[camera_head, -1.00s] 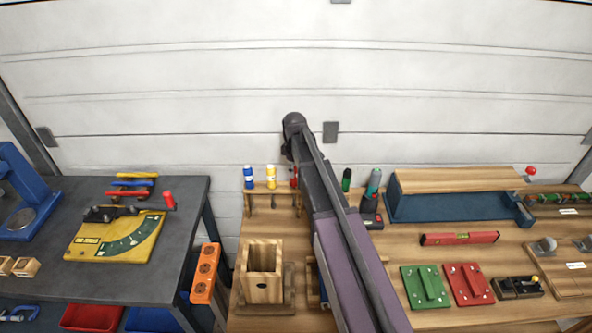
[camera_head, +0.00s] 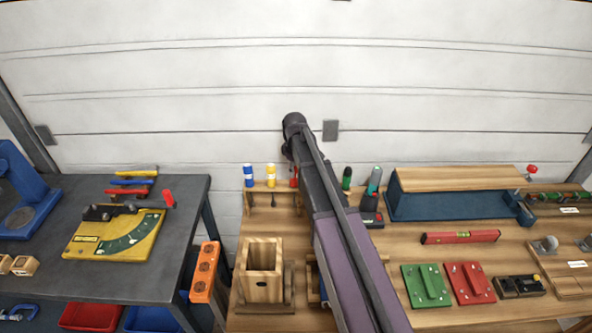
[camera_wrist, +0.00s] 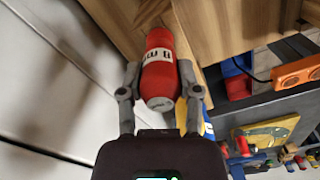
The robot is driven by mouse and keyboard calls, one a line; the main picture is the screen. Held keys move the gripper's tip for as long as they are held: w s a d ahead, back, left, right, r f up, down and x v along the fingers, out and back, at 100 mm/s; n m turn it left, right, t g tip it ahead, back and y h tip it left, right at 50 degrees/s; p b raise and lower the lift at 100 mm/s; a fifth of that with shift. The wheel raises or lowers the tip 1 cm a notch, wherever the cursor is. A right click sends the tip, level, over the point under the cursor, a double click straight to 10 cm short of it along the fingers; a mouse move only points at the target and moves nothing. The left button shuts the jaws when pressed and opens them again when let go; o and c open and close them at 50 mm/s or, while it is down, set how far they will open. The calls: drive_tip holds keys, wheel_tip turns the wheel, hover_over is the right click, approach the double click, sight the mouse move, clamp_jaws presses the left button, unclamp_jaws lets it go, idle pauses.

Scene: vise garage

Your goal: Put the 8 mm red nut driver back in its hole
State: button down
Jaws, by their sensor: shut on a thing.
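The red nut driver (camera_wrist: 159,70) is between the two fingers of my gripper (camera_wrist: 158,82), which is shut on its handle in the wrist view. The white label band faces the wrist camera. In the head view a bit of the red handle (camera_head: 294,176) shows at the left edge of my arm, level with the blue driver (camera_head: 248,176) and yellow driver (camera_head: 271,176) standing in the wooden rack (camera_head: 262,187). My arm hides the gripper in the head view. I cannot tell whether the red driver's shaft is in its hole.
An open wooden box (camera_head: 263,284) stands in front of the rack. Green and dark-handled tools (camera_head: 347,178) stand right of my arm, near the blue-based wooden block (camera_head: 455,207). The garage door (camera_head: 150,100) is close behind the rack.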

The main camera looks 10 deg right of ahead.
drive_tip(key=shift+c, duration=1.1)
unclamp_jaws()
drive_tip(key=shift+o, duration=1.1)
drive_tip(key=shift+r, duration=0.1)
drive_tip(key=shift+r+p, duration=3.45)
drive_tip(key=shift+p, duration=0.1)
drive_tip(key=shift+f, duration=0.1)
